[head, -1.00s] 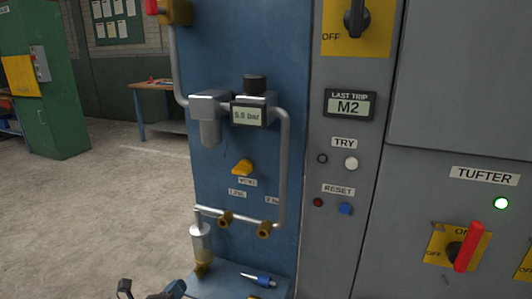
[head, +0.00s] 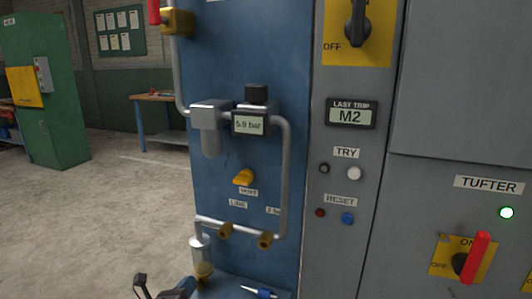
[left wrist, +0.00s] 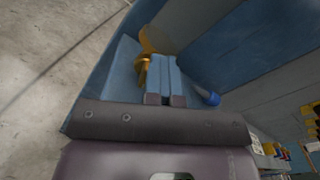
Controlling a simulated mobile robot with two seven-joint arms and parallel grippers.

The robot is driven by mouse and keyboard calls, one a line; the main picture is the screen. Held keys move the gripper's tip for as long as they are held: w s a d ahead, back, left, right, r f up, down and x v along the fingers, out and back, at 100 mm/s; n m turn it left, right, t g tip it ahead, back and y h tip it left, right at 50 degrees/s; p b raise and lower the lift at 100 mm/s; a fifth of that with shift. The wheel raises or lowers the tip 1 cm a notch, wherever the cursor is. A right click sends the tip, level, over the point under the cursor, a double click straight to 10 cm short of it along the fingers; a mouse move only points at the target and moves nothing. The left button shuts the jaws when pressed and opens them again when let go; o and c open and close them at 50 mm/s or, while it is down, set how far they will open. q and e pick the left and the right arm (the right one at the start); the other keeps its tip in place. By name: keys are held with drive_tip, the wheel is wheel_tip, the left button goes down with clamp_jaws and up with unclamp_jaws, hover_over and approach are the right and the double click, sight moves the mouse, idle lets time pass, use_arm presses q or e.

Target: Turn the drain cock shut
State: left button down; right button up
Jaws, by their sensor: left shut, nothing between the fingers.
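The brass drain cock (head: 204,271) sits under the clear bowl (head: 199,250) at the lower left of the blue panel. In the left wrist view the brass-yellow cock (left wrist: 145,65) shows just left of my fingertips. My left gripper (left wrist: 163,62) is shut and empty, its two blue fingers together close beside the cock; I cannot tell if they touch it. In the head view only part of this gripper (head: 180,288) shows at the bottom edge. The cock's handle position is not clear. My right gripper is not in view.
A small shelf (head: 225,290) under the cock bears a blue and white pen (head: 259,292). Pipes with two brass fittings (head: 265,240), a yellow vent knob (head: 243,177) and a display (head: 249,124) reading 5.9 bar are above. A grey cabinet (head: 345,255) stands right; open floor lies left.

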use_arm(q)
drive_tip(key=shift+w+d+r, duration=0.25)
drive_tip(key=shift+d+r, duration=0.05)
drive_tip(key=shift+d, duration=0.05)
drive_tip(key=shift+w+a, duration=0.1)
drive_tip(key=shift+a, duration=0.15)
idle(0.4)
drive_tip(key=shift+a+f, duration=0.1)
drive_tip(key=shift+a, duration=0.1)
drive_tip(key=shift+a+f, duration=0.25)
drive_tip(key=shift+a, duration=0.2)
drive_tip(key=shift+w+a, duration=0.1)
drive_tip(key=shift+w+a+f, duration=0.2)
drive_tip(key=shift+a+f, duration=0.1)
drive_tip(key=shift+f, duration=0.15)
drive_tip(key=shift+d+r, duration=0.1)
